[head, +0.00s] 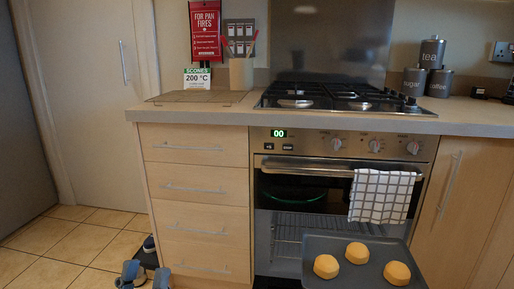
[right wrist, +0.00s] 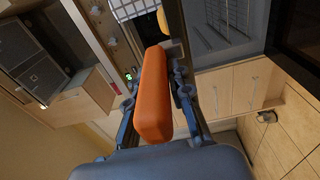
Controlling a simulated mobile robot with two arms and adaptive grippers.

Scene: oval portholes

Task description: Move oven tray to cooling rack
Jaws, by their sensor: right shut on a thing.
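The dark oven tray (head: 318,279) is at the bottom right of the head view, in front of the oven, with three yellow scones (head: 357,253) on it. The wire cooling rack (head: 198,97) lies bare on the left of the worktop, beside the hob. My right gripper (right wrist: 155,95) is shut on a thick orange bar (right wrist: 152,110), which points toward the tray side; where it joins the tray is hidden. The right gripper is outside the head view. My left gripper (head: 146,275) is low at the left, in front of the drawers, open and empty.
The oven (head: 290,185) has a wire shelf (head: 290,232) showing in its lower opening. A checked towel (head: 382,195) hangs from its upper handle. A utensil pot (head: 241,73) and a scones sign (head: 197,78) stand behind the cooling rack. Canisters (head: 414,81) stand at the right.

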